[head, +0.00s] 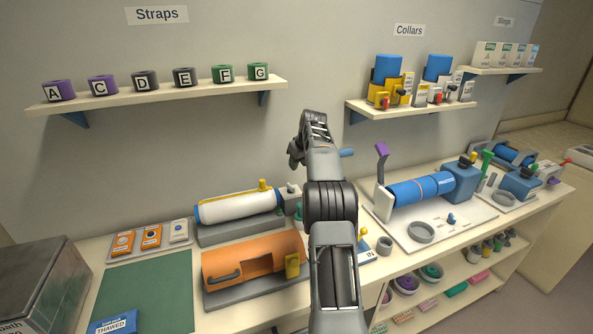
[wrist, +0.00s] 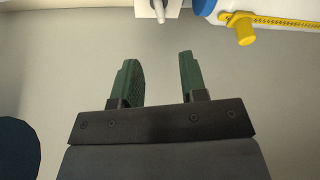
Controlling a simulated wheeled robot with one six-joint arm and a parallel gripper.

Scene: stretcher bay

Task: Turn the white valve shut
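A small white lever, which looks like the white valve, sits on a pale block at the right end of the white cylinder (head: 235,206). The valve shows in the head view (head: 291,188), just left of my arm, and at the top edge of the wrist view (wrist: 160,13). My gripper (wrist: 158,58) is open and empty, its two green fingers apart. The valve lies beyond the fingertips in the wrist view, with a clear gap. In the head view my arm hides most of the gripper.
A yellow knob (wrist: 245,30) on the white cylinder is right of the valve in the wrist view. An orange case (head: 252,268) stands in front of the cylinder. A blue cylinder (head: 420,189) lies to the right. The green mat (head: 150,290) has bare room.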

